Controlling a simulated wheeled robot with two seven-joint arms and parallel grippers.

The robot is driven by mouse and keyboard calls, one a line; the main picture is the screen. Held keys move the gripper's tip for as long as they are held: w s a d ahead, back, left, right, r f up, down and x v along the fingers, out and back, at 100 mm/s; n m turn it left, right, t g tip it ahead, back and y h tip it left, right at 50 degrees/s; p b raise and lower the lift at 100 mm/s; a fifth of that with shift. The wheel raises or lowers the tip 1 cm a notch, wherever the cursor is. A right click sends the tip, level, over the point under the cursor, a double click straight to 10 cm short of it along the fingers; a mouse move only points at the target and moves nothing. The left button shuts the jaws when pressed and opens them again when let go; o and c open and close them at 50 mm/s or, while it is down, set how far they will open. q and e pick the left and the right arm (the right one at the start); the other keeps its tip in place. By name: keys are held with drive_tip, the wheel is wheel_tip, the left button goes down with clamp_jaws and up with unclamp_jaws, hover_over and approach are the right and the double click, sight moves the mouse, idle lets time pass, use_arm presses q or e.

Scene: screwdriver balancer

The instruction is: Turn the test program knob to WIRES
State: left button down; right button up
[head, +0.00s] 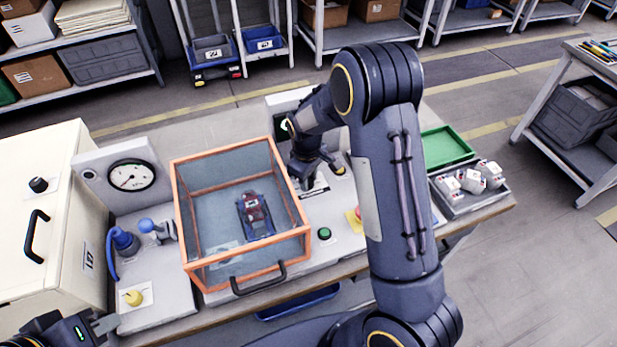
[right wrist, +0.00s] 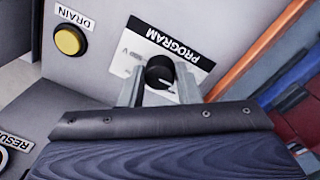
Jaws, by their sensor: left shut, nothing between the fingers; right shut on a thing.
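The black program knob (right wrist: 160,72) sits on a white label headed PROGRAM (right wrist: 168,45) in the right wrist view. My right gripper (right wrist: 160,84) has its two fingers on either side of the knob and is shut on it. The other words on the label are mostly covered, so I cannot read WIRES or tell the knob's setting. In the head view my right gripper (head: 312,178) reaches down to the panel just right of the orange-framed box and hides the knob. My left gripper (head: 104,326) is shut and empty at the lower left.
An orange-framed clear box (head: 290,200) with a blue device (head: 256,216) inside stands left of my right gripper. A yellow DRAIN button (right wrist: 69,40) is near the knob. A green button (head: 324,233), a gauge (head: 132,176) and a green tray (head: 446,147) are also around.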

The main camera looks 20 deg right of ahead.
drive_tip(key=m+b, duration=0.1)
drive_tip(key=m, duration=0.1)
drive_tip(key=shift+w+m, duration=0.1)
drive_tip(key=shift+m, duration=0.3)
drive_tip(key=m, duration=0.2)
drive_tip(key=shift+m+b, duration=0.3)
drive_tip(key=shift+b, duration=0.05)
drive_tip(key=m, duration=0.6)
drive_tip(key=shift+a+g, duration=0.1)
drive_tip(key=shift+g, duration=0.2)
drive_tip(key=shift+m, duration=0.3)
drive_tip(key=o, duration=1)
drive_tip(key=shift+r, duration=0.1)
